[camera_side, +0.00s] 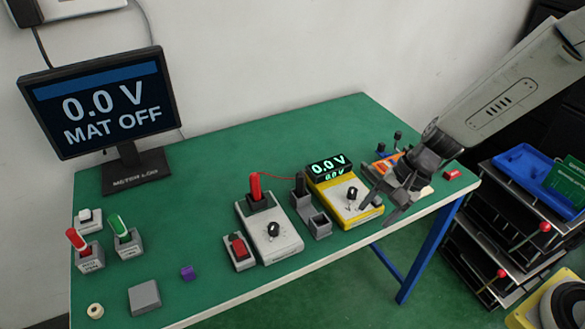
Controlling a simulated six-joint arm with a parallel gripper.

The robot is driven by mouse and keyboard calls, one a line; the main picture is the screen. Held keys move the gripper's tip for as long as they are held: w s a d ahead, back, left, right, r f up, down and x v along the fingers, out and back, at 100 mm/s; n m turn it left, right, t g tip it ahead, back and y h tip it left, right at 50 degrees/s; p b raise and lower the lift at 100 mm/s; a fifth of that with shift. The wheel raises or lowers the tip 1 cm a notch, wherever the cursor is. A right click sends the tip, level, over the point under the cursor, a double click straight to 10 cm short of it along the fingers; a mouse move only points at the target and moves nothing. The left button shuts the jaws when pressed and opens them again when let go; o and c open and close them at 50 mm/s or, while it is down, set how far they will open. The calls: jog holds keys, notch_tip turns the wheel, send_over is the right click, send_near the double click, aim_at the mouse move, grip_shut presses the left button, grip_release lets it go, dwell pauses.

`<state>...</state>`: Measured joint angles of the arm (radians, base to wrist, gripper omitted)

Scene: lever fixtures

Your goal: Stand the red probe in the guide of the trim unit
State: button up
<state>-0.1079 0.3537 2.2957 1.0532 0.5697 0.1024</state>
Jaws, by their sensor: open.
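The red probe (255,187) stands upright in a dark block at the back of a white unit (272,240) with a black knob, which looks like the trim unit. A thin red lead runs from the probe's top toward the yellow meter (346,200). A black probe (300,184) stands in a grey holder (318,221) between the two units. My gripper (380,203) is open and empty, at the right side of the yellow meter, well apart from the red probe. How deep the red probe sits is hidden.
A small box with a red switch (239,249) sits left of the white unit. Red-handled (77,240) and green-handled (120,228) levers stand at the left. A monitor (101,103) reads "0.0 V MAT OFF". The green mat (190,210) has free room at centre-left.

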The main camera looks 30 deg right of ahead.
jog(key=s+d+r+n+h, duration=0.1)
jog(key=s+d+n+h, duration=0.2)
jog(key=d+n, duration=0.2)
jog(key=s+d+r+n+t+h, duration=0.1)
jog(key=s+d+r+n+h, duration=0.1)
jog(key=d+n, duration=0.3)
jog(key=shift+s+d+n+h, duration=0.3)
jog(key=shift+s+d+h, duration=0.15)
jog(key=shift+d, duration=0.55)
